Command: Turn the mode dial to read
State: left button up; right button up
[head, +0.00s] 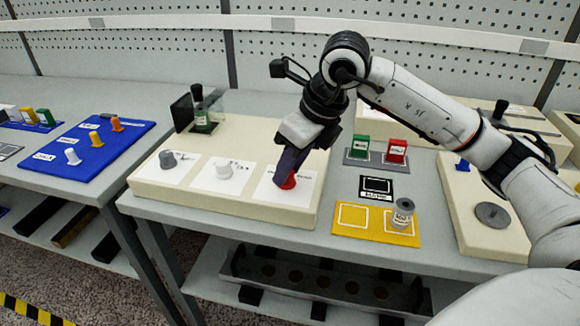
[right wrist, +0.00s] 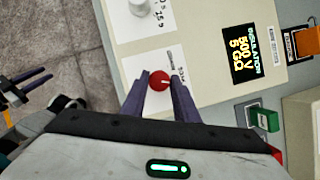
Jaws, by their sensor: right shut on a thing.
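The red dial (head: 289,181) stands on a white card at the right end of the cream panel (head: 150,188). My right gripper (head: 281,180) reaches down onto it from above and is shut on it. The right wrist view shows the red dial (right wrist: 159,81) between the two dark fingertips, with a pale mark on its top. Small print beside it is too small to read. A white dial (head: 224,170) and a grey dial (head: 167,159) stand on cards to its left. My left gripper (right wrist: 46,75) shows small at the left of the right wrist view, its fingers apart and empty.
A display (right wrist: 250,55) reads INSULATION 500 V 5 GΩ. Green (head: 360,145) and red (head: 396,150) blocks stand right of the panel. A labelled grey cylinder (head: 402,213) stands on a yellow mat (head: 362,235). A blue board (head: 95,160) with several knobs lies at left.

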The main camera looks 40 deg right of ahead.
jog(key=shift+a+m+h, duration=0.1)
jog(key=shift+m+h, duration=0.2)
jog(key=shift+m, duration=0.5)
jog(key=shift+r+m+h, duration=0.1)
jog(key=shift+m+h, duration=0.5)
jog(key=shift+m, duration=0.8)
jog(key=o, duration=1)
jog(key=shift+o, duration=0.2)
jog(key=v, duration=1)
jog(key=shift+s, duration=0.15)
